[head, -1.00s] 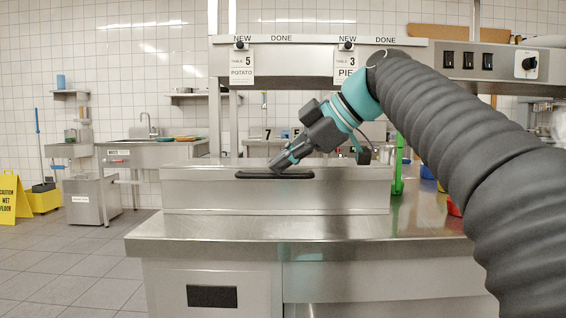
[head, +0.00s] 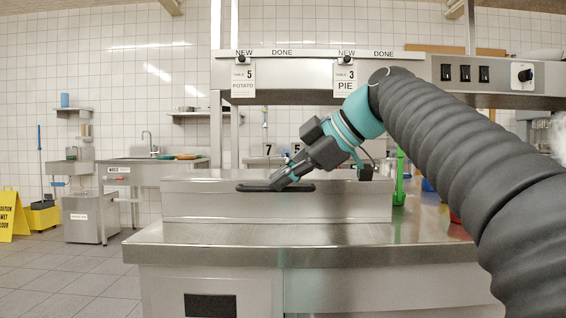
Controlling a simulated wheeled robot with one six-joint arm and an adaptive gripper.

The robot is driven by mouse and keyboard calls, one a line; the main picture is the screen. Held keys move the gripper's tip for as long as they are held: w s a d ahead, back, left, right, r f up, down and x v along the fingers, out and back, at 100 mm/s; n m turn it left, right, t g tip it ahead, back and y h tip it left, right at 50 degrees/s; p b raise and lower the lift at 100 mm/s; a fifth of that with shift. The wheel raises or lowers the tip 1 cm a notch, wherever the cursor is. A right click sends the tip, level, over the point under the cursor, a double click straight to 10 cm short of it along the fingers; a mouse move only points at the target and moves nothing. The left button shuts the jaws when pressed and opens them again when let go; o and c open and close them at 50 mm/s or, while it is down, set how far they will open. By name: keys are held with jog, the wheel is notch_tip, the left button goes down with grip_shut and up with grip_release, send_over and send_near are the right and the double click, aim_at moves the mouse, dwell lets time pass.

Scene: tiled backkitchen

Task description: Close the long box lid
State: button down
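The long box (head: 340,208) is a low, wide stainless steel box on the steel counter. Its lid (head: 215,180) lies almost edge-on to the head view and looks about level along the top of the box. I cannot tell whether a small gap remains under it. A long black handle (head: 248,188) runs along the lid's front. My gripper (head: 279,182) reaches down from the right, with its fingertips at the handle, touching or very close to it. The fingers overlap in view, so their opening is hidden.
The steel counter (head: 190,236) is bare in front of the box. An overhead rail (head: 290,67) with order tickets spans above it. A green object (head: 399,180) stands to the right of the box. A sink unit and yellow sign (head: 12,214) are at the left.

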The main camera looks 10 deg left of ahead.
jog(key=s+a+r+p+v, duration=0.1)
jog(key=p+v, duration=0.2)
jog(key=v, duration=0.9)
jog(key=shift+r, duration=0.45)
jog(key=s+d+f+m+t+h+p, duration=0.1)
jog(key=s+d+f+m+h, duration=0.2)
jog(key=f, duration=1)
jog(key=s+d+f+m+h+p, duration=0.1)
jog(key=s+d+f+m+h, duration=0.3)
jog(key=s+d+f+m, duration=0.4)
jog(key=s+d+f+m+t+h+p, duration=0.1)
jog(key=s+d+f+m+h, duration=0.2)
jog(key=f, duration=1.7)
jog(key=s+d+m, duration=0.3)
jog(key=d+m, duration=0.4)
jog(key=m, duration=0.2)
jog(key=shift+s+f+m+t, duration=0.15)
jog(key=shift+m+t, duration=0.15)
